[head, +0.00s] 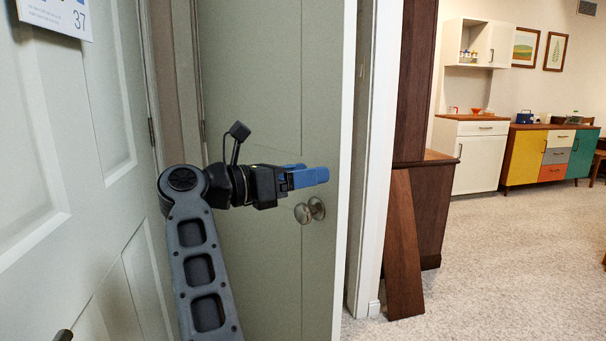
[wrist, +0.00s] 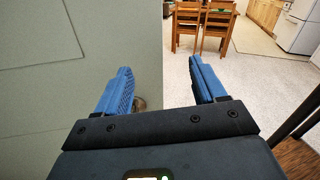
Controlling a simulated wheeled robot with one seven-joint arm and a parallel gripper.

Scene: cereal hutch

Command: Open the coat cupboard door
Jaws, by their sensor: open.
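The grey-green door (head: 265,80) with a round metal knob (head: 311,210) fills the middle of the head view. Its pale right edge stands beside the white frame; I cannot tell how far it is ajar. My gripper (head: 308,175) is open and empty, with blue fingers just above the knob in the head view. In the wrist view the gripper (wrist: 163,82) has its left finger in front of the door face (wrist: 75,70) and its right finger past the door edge. The knob (wrist: 140,103) is mostly hidden behind the left finger there.
Another pale door (head: 100,100) with a paper sheet (head: 58,14) stands close on the left. A dark board (head: 403,245) leans by a brown cabinet right of the frame. Carpet (head: 490,260) is clear at right. A table with chairs (wrist: 205,25) is farther off.

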